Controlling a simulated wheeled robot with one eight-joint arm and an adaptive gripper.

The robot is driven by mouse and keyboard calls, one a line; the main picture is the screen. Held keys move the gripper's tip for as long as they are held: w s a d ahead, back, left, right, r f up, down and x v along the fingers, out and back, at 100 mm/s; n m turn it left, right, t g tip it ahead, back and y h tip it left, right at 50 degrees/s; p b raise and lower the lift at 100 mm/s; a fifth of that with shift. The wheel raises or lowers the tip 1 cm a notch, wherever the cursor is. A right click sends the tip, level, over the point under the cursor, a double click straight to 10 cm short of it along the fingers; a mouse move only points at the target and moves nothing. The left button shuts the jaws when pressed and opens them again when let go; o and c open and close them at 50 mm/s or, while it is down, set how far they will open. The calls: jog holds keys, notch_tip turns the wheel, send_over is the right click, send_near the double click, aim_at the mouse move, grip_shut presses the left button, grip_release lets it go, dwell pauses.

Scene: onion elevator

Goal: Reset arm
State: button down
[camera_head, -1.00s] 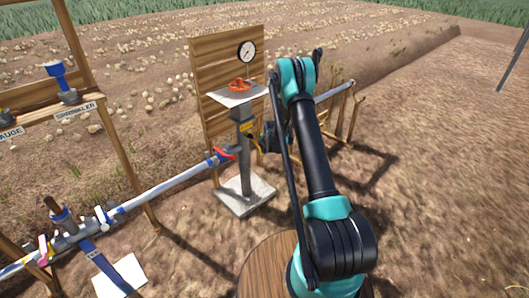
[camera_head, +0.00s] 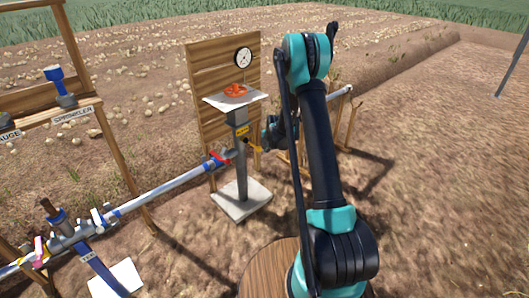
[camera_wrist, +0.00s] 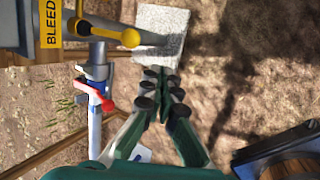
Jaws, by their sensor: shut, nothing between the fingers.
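My gripper shows in the wrist view (camera_wrist: 160,88) with its two dark fingers together and nothing between them. It hangs over bare ground in front of the pale concrete slab (camera_wrist: 163,22). In the head view the gripper is mostly hidden behind my own black and teal arm, just right of the grey post (camera_head: 243,175). In the wrist view a yellow lever (camera_wrist: 105,32) and a yellow BLEED label (camera_wrist: 50,22) are at the upper left, apart from the fingers. A red valve handle (camera_wrist: 95,90) is left of the fingers.
The post carries a white plate (camera_head: 215,101) with an orange handwheel (camera_head: 235,90). A round gauge (camera_head: 243,57) is by the wooden board (camera_head: 198,75). Open soil lies to the right.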

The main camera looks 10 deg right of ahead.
jog(key=shift+s+d+r, duration=0.1)
jog(key=shift+s+r, duration=0.15)
jog(key=shift+r, duration=0.05)
jog(key=s+d+r+m, duration=0.3)
jog(key=s+r+m, duration=0.95)
jog(key=s, duration=0.55)
jog(key=s+d+r+m, duration=0.1)
jog(key=s+m, duration=0.5)
jog(key=s, duration=0.7)
jog(key=s+d+r+m+g+h, duration=0.1)
jog(key=s+m, duration=0.5)
jog(key=s, duration=0.7)
jog(key=shift+d+r, duration=0.2)
jog(key=shift+r, duration=0.05)
